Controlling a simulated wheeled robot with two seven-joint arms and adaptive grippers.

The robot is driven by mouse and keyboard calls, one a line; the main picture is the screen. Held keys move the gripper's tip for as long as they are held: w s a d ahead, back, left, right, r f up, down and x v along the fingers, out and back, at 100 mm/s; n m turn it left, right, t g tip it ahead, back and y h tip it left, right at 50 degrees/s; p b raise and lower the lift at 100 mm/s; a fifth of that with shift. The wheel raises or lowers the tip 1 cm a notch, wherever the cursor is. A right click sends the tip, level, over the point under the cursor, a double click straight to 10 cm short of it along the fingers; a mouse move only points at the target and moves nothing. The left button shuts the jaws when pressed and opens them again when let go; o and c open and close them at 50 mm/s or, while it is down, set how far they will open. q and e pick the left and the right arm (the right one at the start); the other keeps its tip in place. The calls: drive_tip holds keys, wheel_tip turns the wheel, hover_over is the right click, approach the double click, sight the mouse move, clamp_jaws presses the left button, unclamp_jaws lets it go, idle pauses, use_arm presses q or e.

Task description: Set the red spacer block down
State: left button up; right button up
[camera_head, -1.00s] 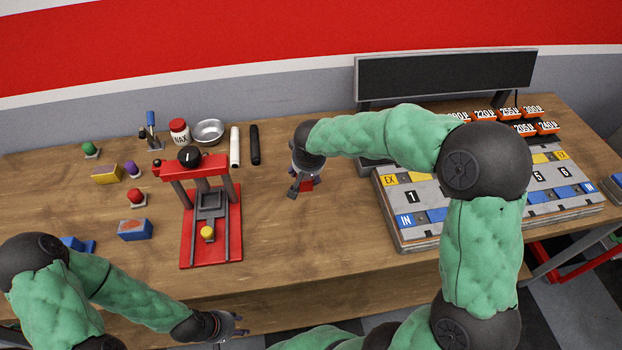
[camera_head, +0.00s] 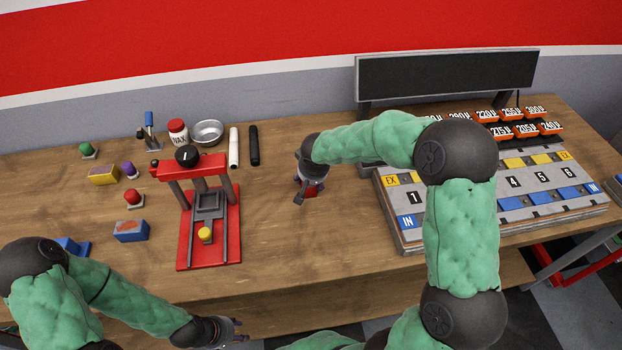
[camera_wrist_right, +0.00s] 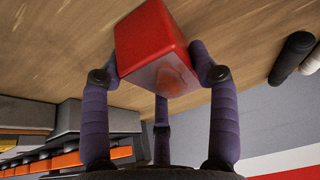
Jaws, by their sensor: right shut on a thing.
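The red spacer block (camera_wrist_right: 150,45) fills the top middle of the right wrist view, held between the fingers of my right gripper (camera_wrist_right: 158,75). In the head view the right gripper (camera_head: 308,190) is low over the bare wood right of the red press, and only a bit of the red block (camera_head: 310,192) shows under it. Whether the block touches the tabletop, I cannot tell. My left gripper (camera_head: 232,333) is at the front edge of the table, away from the block; its fingers are too small to judge.
The red press (camera_head: 183,255) stands left of my right gripper. A numbered board (camera_head: 425,240) lies to the right, with orange tags behind it. White and black rolls (camera_head: 254,145) lie behind. The wooden table (camera_head: 290,255) is clear in front of the gripper.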

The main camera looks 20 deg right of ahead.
drive_tip(key=shift+f, duration=0.15)
drive_tip(key=o, duration=1.6)
